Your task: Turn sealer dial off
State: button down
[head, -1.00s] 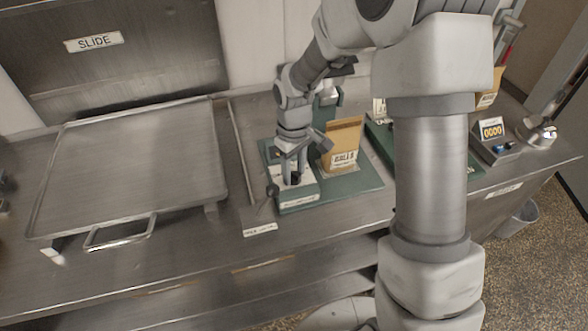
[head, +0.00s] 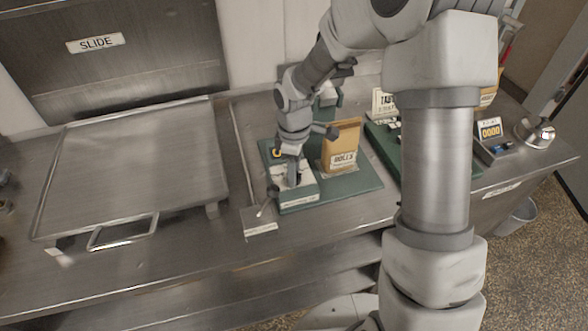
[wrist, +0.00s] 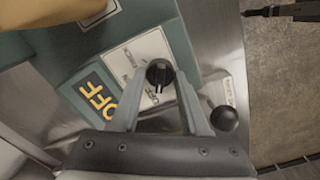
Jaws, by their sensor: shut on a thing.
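The sealer (head: 299,199) is a green unit with a pale top plate, on a green base on the steel counter. Its dial (wrist: 159,73) is a small round black knob on a white marked plate in the wrist view. A dark panel (wrist: 97,95) beside it reads OFF in yellow letters. My gripper (wrist: 160,88) comes down over the dial, one finger on each side, shut on it. In the head view my gripper (head: 293,182) is at the sealer's top and hides the dial.
A black ball-ended lever (wrist: 223,118) stands close to the right finger. A tan bag (head: 341,145) marked ROLLS stands just right of the sealer. A bell (head: 537,133) and counter display (head: 490,130) stand at the far right.

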dwell(0.3)
jog(key=shift+c, duration=2)
grip_release()
notch_tip(320, 180, up, 18)
jog(key=shift+f+p, duration=0.2)
jog(key=shift+p, duration=0.1)
jog(key=s+d+r+m+t, duration=0.2)
jog(key=s+d+r+m, duration=0.1)
jog(key=s+m, duration=0.4)
jog(key=s+d+r+m+t, duration=0.3)
jog(key=s+d+m, duration=0.3)
jog(key=s, duration=0.7)
jog(key=shift+s+r+m+t, duration=0.2)
jog(key=shift+r+m+t, duration=0.1)
jog(key=shift+r+m, duration=0.45)
